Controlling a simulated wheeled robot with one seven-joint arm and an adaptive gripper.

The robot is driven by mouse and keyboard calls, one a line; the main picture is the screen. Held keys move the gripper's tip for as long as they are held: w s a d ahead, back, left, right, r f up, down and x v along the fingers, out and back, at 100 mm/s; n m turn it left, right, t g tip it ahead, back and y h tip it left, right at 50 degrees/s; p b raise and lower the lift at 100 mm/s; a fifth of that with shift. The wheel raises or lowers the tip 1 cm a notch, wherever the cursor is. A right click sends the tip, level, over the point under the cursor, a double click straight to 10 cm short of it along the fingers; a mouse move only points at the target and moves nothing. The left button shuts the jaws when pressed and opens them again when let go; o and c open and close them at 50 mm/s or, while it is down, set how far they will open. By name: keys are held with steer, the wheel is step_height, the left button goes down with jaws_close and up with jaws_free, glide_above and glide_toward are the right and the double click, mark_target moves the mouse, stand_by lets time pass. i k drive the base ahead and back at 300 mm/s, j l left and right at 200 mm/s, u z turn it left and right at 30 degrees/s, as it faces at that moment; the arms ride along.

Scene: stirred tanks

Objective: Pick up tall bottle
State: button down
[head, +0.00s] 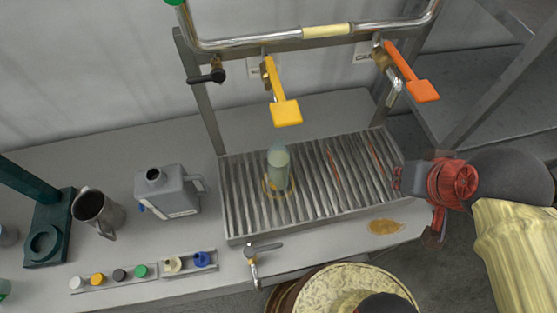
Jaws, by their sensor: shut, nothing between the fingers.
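The tall bottle (278,168) is a narrow, translucent grey-green bottle. It stands upright on the ribbed metal drain grate (315,160), left of the grate's middle and below the yellow valve handle. My gripper (408,179) is at the right end of the grate, well to the right of the bottle and apart from it. It is shut and empty. My red and black wrist hides part of it, so its fingertips show poorly.
A yellow valve handle (284,108) and an orange one (415,82) hang from the pipe frame above the grate. A grey jug (170,190), a metal pitcher (98,210) and a row of coloured caps (119,274) stand left. A lever tap (262,248) sits at the front edge.

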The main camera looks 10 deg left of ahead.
mark_target(277, 155)
steer(key=k+j+z, duration=0.2)
steer(key=k+j, duration=0.25)
steer(key=k+j+z, duration=0.2)
steer(key=k+j, duration=0.15)
steer(key=k, duration=0.35)
